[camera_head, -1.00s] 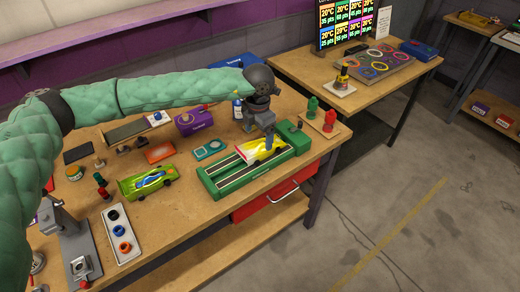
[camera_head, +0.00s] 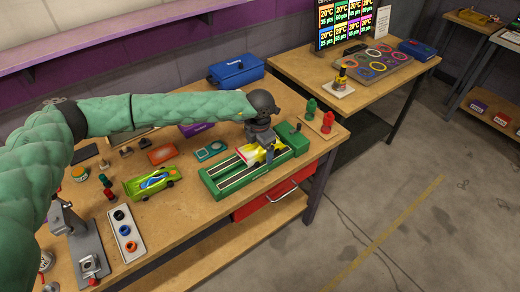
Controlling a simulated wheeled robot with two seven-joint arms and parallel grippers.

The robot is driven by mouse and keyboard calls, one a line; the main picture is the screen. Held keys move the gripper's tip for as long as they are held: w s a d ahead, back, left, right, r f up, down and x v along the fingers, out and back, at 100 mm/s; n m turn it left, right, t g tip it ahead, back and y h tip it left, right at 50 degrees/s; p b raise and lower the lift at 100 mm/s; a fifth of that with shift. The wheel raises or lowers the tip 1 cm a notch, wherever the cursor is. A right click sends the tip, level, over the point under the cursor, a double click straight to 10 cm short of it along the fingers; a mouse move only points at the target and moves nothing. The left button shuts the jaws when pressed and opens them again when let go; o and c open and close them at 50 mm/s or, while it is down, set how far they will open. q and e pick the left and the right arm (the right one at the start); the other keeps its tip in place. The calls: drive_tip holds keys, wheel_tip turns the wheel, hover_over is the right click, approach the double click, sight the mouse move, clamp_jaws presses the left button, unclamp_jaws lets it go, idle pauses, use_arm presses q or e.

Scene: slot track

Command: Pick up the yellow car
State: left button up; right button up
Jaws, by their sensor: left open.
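The yellow car (camera_head: 250,153), with white and red on it, sits on the green slot track (camera_head: 226,181), toward its right end by the green end block. My left gripper (camera_head: 264,160) is open and low over the car, with its fingers down around the car's body. The wrist hides part of the car, and I cannot tell whether the fingers touch it. My right gripper is not in view.
A green car (camera_head: 150,182) with blue markings lies left of the track. A white tray (camera_head: 124,233) with round parts is in front of it. Red and green figures (camera_head: 327,122) stand right of the track. A blue toolbox (camera_head: 236,70) is behind my arm.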

use_arm(q)
drive_tip(key=shift+f, duration=0.1)
drive_tip(key=c, duration=1.3)
drive_tip(key=shift+o, duration=0.2)
